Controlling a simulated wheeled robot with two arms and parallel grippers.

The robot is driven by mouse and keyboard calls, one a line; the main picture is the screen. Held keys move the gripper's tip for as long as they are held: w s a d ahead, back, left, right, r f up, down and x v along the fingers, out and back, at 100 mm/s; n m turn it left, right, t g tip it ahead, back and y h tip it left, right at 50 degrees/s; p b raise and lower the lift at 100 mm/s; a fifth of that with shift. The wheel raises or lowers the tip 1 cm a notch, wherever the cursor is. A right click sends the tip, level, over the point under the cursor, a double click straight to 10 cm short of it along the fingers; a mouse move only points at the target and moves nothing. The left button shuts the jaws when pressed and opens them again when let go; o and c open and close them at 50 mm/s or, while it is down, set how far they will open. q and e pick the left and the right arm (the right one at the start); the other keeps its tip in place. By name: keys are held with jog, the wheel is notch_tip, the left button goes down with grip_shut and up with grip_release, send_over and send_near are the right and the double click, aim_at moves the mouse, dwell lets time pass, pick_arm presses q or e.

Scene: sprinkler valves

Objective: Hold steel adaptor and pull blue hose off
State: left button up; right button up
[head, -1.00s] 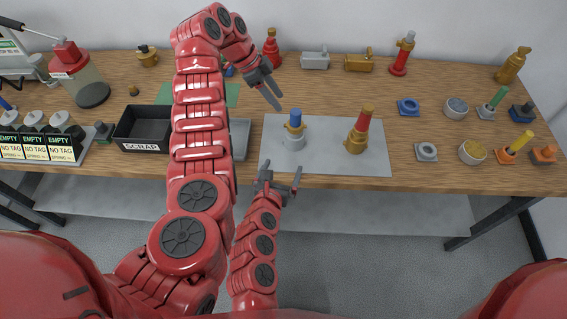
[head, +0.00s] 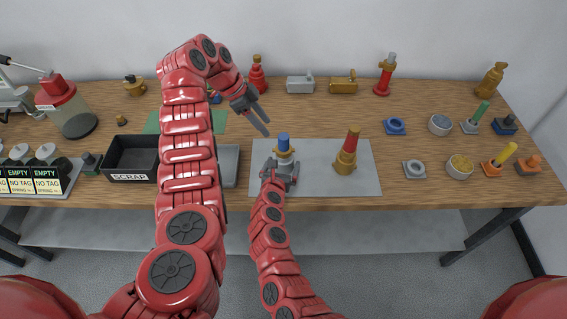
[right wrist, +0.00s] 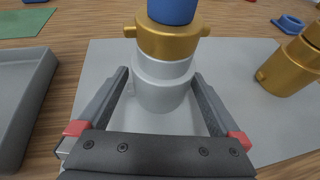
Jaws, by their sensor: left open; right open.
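The steel adaptor (right wrist: 163,88) stands upright on the light grey mat (head: 325,184), with a brass collar (right wrist: 167,38) above it and the blue hose (head: 283,140) on top. The blue hose also shows at the top of the right wrist view (right wrist: 173,10). My right gripper (right wrist: 163,95) is open, with its fingers on either side of the adaptor's grey body; I cannot tell whether they touch it. In the head view my right gripper (head: 281,170) hides most of the adaptor. My left gripper (head: 262,124) is open and empty, up and to the left of the blue hose.
A brass fitting with a red top (head: 346,153) stands on the mat to the right. The black scrap bin (head: 131,177) and a grey tray (head: 230,167) are on the left. Several small parts and cups stand at the right. The mat between the fittings is clear.

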jog(key=shift+w+d+f, duration=0.15)
jog(key=shift+w+f, duration=0.15)
jog(key=shift+w, duration=0.15)
grip_shut()
jog(key=shift+c, duration=2.3)
grip_release()
jog(key=c, duration=0.9)
jog(key=shift+r, duration=0.1)
